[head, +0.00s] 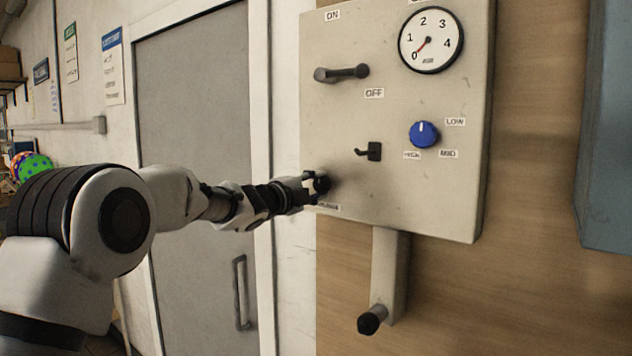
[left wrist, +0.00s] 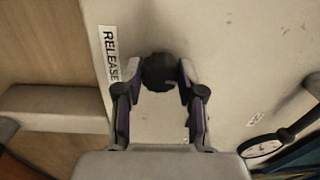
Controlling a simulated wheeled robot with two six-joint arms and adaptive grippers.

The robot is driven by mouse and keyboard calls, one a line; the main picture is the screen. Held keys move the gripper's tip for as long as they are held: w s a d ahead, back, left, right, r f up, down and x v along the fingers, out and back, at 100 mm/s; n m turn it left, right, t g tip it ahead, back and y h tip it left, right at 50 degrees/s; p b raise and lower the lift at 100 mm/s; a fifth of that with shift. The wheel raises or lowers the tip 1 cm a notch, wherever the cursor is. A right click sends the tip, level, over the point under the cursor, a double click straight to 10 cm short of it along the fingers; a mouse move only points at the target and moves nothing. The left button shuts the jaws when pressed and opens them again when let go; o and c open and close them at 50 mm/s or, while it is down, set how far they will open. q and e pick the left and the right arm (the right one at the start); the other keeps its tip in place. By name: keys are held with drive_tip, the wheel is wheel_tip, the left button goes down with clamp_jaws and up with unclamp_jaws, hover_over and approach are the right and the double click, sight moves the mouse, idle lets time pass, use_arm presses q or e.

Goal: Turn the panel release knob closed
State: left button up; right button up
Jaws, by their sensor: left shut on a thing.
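The release knob (head: 322,183) is a small black knob at the lower left of the pale control panel (head: 345,120). My left gripper (head: 312,186) reaches it from the left and is shut on it. In the left wrist view the dark round knob (left wrist: 159,72) sits between the two fingertips of my left gripper (left wrist: 158,82), beside a label reading RELEASE (left wrist: 111,55). The fingers partly hide the knob in the head view. My right gripper is not in view.
The panel also carries a lever (head: 342,73), a gauge (head: 431,40), a blue dial (head: 424,134) and a small black hook-shaped switch (head: 368,152). Below it a post ends in a black-tipped handle (head: 372,320). A grey door (head: 200,110) stands behind my arm, and a blue-grey cabinet (head: 607,130) at right.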

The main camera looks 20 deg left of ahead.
use_arm(q)
drive_tip(key=shift+n, duration=0.6)
drive_tip(key=o, duration=1.1)
drive_tip(key=shift+o, duration=0.2)
drive_tip(key=v, duration=1.1)
drive_tip(key=shift+s+f, duration=0.15)
drive_tip(key=shift+s, duration=0.25)
drive_tip(key=shift+a, duration=0.1)
